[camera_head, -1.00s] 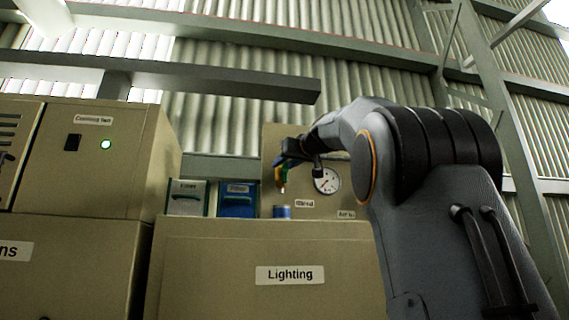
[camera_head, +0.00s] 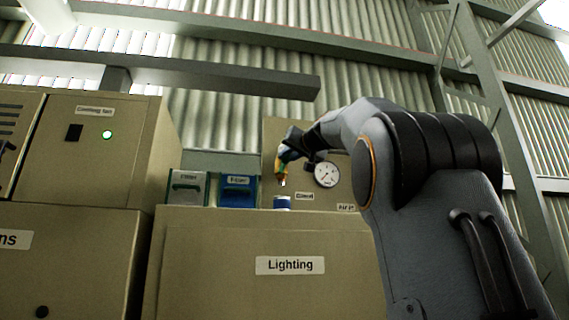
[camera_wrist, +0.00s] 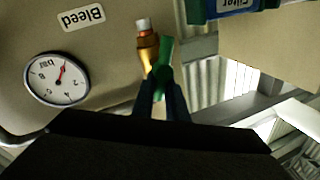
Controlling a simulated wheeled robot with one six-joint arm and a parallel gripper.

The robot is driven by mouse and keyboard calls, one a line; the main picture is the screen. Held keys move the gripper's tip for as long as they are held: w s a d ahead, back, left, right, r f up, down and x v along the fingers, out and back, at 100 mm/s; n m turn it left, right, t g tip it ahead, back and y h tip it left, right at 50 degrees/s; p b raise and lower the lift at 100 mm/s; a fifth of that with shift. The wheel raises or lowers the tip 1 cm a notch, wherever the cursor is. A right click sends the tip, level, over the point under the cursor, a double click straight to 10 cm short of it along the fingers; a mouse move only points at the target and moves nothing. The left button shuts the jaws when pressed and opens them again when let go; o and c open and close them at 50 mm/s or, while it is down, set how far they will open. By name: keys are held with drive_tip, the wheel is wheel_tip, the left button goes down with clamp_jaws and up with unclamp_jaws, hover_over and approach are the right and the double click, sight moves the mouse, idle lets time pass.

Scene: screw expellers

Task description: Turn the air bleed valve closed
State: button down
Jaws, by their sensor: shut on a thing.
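The air bleed valve (camera_wrist: 147,45) is a small brass fitting with a white tip, on the beige panel near the label "Bleed" (camera_wrist: 82,17). A green lever handle (camera_wrist: 164,52) sits beside the brass body. My gripper (camera_wrist: 162,88) has its dark blue fingers shut on the green handle. In the head view my gripper (camera_head: 282,163) is at the valve, left of the gauge, and covers part of it. The exact angle of the lever is hard to tell.
A round white pressure gauge (camera_wrist: 57,80) is close to the gripper, also seen in the head view (camera_head: 327,174). Green (camera_head: 188,187) and blue (camera_head: 239,190) filter boxes stand left of the panel. The "Lighting" cabinet (camera_head: 215,292) stands in front, below the valve.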

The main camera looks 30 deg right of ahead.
drive_tip(key=m, duration=0.1)
drive_tip(key=m+b, duration=0.1)
drive_tip(key=m+t+h+b, duration=0.1)
drive_tip(key=m, duration=0.1)
drive_tip(key=shift+s+d+f, duration=0.1)
drive_tip(key=shift+d+f, duration=0.2)
drive_tip(key=shift+s+d+f+m+h+p, duration=0.2)
drive_tip(key=shift+m+h, duration=0.5)
drive_tip(key=shift+m, duration=1.35)
drive_tip(key=shift+w+d+f+m+h+p, duration=0.2)
drive_tip(key=shift+m+h, duration=0.5)
drive_tip(key=shift+m, duration=1.4)
drive_tip(key=shift+s+f+m+h+p, duration=0.1)
drive_tip(key=shift+f+m+h+p, duration=0.4)
drive_tip(key=shift+m, duration=1.55)
drive_tip(key=c, duration=1.7)
unclamp_jaws()
drive_tip(key=shift+r, duration=0.1)
drive_tip(key=shift+c, duration=0.2)
drive_tip(key=shift+s+b, duration=0.1)
drive_tip(key=shift+b, duration=0.2)
drive_tip(key=b+v, duration=0.3)
drive_tip(key=v, duration=0.4)
drive_tip(key=shift+s+a+f, duration=0.15)
drive_tip(key=shift+s+f, duration=0.1)
